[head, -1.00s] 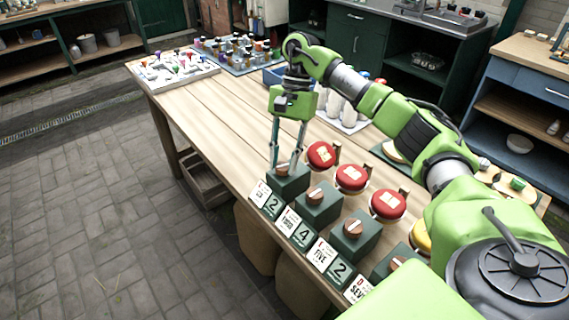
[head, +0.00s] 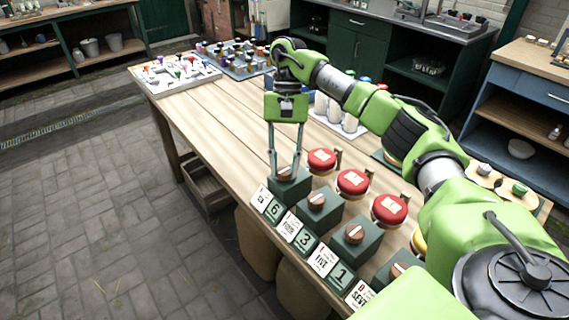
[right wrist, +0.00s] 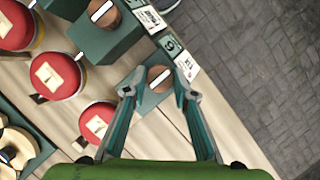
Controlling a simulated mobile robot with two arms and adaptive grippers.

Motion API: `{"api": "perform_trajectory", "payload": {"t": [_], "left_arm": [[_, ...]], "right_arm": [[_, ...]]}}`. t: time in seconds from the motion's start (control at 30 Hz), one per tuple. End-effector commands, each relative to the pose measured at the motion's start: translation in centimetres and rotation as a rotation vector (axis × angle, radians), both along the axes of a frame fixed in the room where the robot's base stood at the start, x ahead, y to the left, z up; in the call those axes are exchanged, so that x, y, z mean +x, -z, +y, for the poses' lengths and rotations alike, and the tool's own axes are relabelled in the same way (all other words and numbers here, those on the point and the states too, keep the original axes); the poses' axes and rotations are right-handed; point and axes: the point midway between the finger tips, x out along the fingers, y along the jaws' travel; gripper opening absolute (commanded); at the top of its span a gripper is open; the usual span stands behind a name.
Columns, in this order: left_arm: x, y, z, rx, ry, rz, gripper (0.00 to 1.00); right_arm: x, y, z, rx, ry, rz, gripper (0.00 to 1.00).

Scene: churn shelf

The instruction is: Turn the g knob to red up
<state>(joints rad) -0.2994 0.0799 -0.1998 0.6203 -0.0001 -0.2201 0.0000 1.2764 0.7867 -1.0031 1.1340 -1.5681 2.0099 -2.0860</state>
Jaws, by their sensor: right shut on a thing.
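A brown round knob with a pale bar sits on a dark green box (head: 291,190) at the far left end of a row of similar boxes. In the right wrist view this knob (right wrist: 158,77) lies between my fingertips, its pale bar slanting. My right gripper (head: 285,172) points down from above, shut on this knob; it also shows in the right wrist view (right wrist: 157,90). The number plate (head: 273,209) before this box reads 6; the card beside it (head: 261,197) is too small to read surely. My left gripper is out of view.
More knob boxes (head: 319,207) continue to the right, with plates reading 3 and 1. Red round-topped things (head: 322,159) stand close behind the row. A white tray (head: 210,78) of small pieces is at the far table end. The wooden tabletop (head: 215,120) between is clear.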

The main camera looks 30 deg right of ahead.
Motion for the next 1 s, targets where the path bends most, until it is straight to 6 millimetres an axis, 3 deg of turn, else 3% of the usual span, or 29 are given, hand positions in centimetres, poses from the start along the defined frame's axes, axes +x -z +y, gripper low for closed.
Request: {"api": "perform_trajectory", "payload": {"t": [0.1, 0.13, 0.17, 0.67, 1.0], "left_arm": [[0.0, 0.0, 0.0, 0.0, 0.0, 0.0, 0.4], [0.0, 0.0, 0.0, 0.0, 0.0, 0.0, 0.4], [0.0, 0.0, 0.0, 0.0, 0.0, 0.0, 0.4], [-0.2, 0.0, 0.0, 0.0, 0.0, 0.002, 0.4], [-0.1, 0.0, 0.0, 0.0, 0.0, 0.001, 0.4]], "right_arm": [[0.0, 0.1, 0.0, 0.0, -0.001, 0.001, 0.04], [0.0, 0.1, 0.0, 0.0, -0.001, 0.001, 0.33], [0.0, 0.1, 0.0, 0.0, -0.001, 0.001, 0.41], [0.3, -0.8, -0.1, 0.0, -0.001, -0.001, 0.42], [1.9, -5.8, -1.5, -0.003, 0.003, -0.004, 0.42]]}}
